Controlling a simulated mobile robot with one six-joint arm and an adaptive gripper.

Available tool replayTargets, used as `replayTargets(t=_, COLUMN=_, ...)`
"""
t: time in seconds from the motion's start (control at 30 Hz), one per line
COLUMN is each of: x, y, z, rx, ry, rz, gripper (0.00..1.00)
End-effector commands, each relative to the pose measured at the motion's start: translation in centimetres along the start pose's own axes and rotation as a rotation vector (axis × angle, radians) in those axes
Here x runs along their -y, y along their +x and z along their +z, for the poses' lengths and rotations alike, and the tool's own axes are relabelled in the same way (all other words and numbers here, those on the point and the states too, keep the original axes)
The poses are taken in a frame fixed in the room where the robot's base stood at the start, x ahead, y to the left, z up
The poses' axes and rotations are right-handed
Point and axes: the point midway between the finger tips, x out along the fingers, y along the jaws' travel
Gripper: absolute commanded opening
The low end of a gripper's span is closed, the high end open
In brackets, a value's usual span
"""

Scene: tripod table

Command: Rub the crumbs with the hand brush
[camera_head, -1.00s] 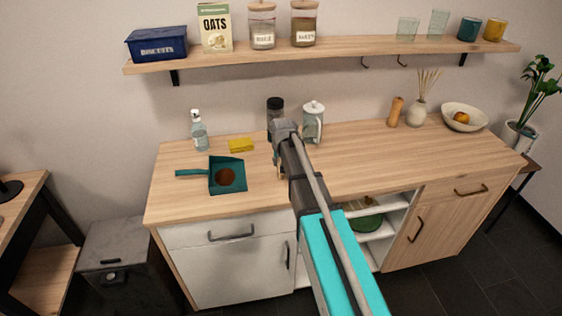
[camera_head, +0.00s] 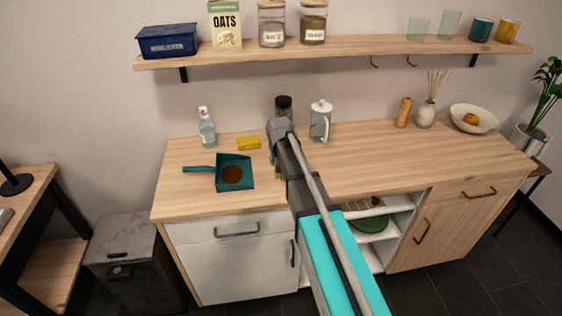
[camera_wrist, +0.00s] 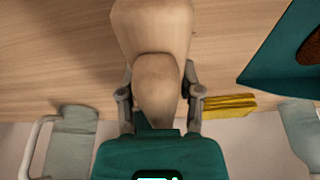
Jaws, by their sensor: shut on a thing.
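A teal dustpan (camera_head: 248,182) lies on the counter with its handle to the left. A round patch of brown crumbs (camera_head: 232,174) is in it. The dustpan's edge (camera_wrist: 265,80) also shows at the right of the wrist view. My gripper (camera_wrist: 158,92) is shut on a pale wooden piece, seemingly the handle of the hand brush (camera_wrist: 155,35). I cannot see bristles. In the head view my arm hides most of the gripper, which is right of the dustpan.
A yellow sponge (camera_head: 248,143) and a clear spray bottle (camera_head: 207,130) stand behind the dustpan. A dark-lidded jar (camera_head: 284,104) and a glass pitcher (camera_head: 320,122) are behind my gripper. A shelf (camera_head: 350,47) runs above.

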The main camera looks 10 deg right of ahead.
Motion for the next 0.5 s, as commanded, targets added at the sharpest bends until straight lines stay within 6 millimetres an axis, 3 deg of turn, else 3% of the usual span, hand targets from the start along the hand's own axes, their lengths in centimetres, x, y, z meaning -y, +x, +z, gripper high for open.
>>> replayTargets(t=0.5, x=0.99, y=-0.03, z=0.11, rx=0.002, ry=-0.001, rz=-0.003, gripper=0.02)
